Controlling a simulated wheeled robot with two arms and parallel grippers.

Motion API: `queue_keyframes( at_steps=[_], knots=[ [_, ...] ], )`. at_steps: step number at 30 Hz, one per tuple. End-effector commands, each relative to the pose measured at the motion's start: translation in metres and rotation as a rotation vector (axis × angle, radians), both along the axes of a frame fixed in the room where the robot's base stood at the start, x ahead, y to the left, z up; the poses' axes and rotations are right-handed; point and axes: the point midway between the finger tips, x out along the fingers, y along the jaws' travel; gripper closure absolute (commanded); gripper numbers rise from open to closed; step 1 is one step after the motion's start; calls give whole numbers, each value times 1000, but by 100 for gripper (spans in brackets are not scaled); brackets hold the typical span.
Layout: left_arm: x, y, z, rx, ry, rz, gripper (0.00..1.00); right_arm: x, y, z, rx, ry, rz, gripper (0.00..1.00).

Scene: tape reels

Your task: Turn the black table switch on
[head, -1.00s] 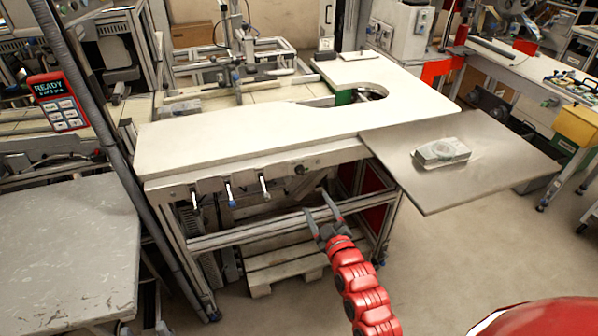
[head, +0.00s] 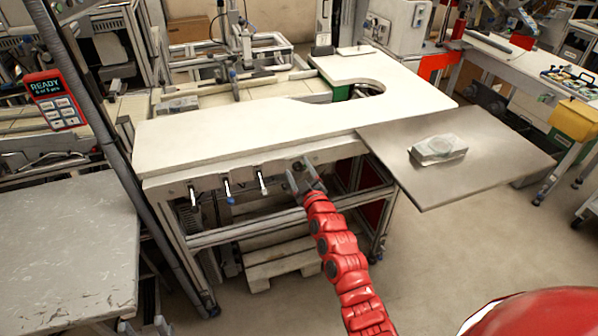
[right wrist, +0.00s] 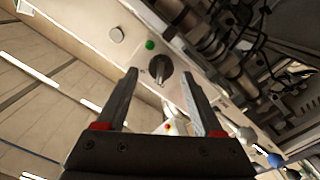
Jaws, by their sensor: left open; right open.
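The black table switch (right wrist: 160,68) is a round knob on the light panel under the white table's edge. In the right wrist view it shows between and just beyond the fingertips of my right gripper (right wrist: 160,80). A small green round piece (right wrist: 150,45) sits beside it on the panel. In the head view my right gripper (head: 302,174) is close to the front of the table, and it hides the switch there. The gripper is open and empty; the knob appears in front of the fingers, and contact cannot be told. My left gripper is not in view.
The white table (head: 240,130) has several lever handles (head: 227,190) left of my gripper. A metal side plate (head: 490,165) holds a small tape-like item (head: 437,150). A grey table (head: 60,240) stands at left. A red-framed display (head: 56,100) hangs on a post.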

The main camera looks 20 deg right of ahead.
Motion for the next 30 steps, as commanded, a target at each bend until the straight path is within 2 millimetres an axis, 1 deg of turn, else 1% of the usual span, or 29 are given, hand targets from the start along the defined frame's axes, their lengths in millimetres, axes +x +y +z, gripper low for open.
queue_keyframes(
  at_steps=[4, 5, 6, 11, 12, 14, 15, 16, 25, 30],
  knots=[
    [0, 0, 0, 0, 0, 0, 50, 0, 0, 0, 0, 1, 0, 31],
    [0, 0, 0, 0, 0, 0, 50, 0, 0, 0, 0, 1, 0, 35],
    [0, 0, 0, 0, 0, 0, 50, 0, 0, 0, 0, 1, 0, 42],
    [0, 0, 0, 0, 0, 0, 50, 0, 0, -1, 0, 1, 0, 71],
    [0, 0, 0, 0, 0, 0, 50, 0, 0, -1, 0, 1, 0, 78],
    [0, 0, 0, 0, 0, 0, 50, 0, 0, -1, 0, 1, 0, 89],
    [0, 0, 0, 0, 0, 0, 50, 0, 0, -1, 0, 1, 0, 96],
    [0, 0, 0, 0, 0, 0, 50, 0, 0, -1, 0, 1, 0, 100],
    [0, 0, -1, 0, 0, 0, 50, -1, 0, -1, 15, 3, 0, 100],
    [0, 0, -6, 0, 0, 0, 50, -1, -1, -3, 73, 5, -1, 100]
  ],
)
